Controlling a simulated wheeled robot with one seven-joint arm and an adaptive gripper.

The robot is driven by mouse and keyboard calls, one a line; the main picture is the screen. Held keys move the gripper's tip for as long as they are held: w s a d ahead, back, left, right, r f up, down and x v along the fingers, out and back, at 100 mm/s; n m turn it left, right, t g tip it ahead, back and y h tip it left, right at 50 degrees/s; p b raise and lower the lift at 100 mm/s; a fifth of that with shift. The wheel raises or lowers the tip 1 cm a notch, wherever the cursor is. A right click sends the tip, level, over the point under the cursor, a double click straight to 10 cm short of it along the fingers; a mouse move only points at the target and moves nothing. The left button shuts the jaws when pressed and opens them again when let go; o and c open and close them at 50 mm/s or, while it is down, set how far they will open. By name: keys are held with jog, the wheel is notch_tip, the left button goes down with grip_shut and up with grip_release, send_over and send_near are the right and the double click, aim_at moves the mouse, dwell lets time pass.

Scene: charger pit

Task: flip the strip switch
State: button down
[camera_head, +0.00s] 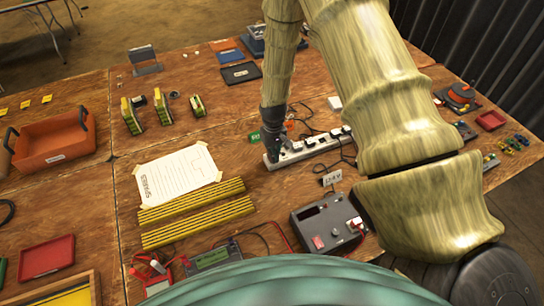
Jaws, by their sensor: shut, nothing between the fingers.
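My gripper (273,155) is shut and points down at the strip's left end. Its fingertips are at or just above that end; I cannot tell whether they touch. The strip switch cannot be made out; the gripper covers part of the left end.
A paper sheet (178,176) and yellow-black striped bars (195,219) lie left of the strip. A dark grey box (325,222) stands in front. An orange tote (52,141) is at far left. Black cables lie around the strip. Bare wood shows behind the paper.

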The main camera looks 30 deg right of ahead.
dwell(0.3)
jog(key=shift+r+p, duration=2.1)
jog(key=shift+r, duration=1.3)
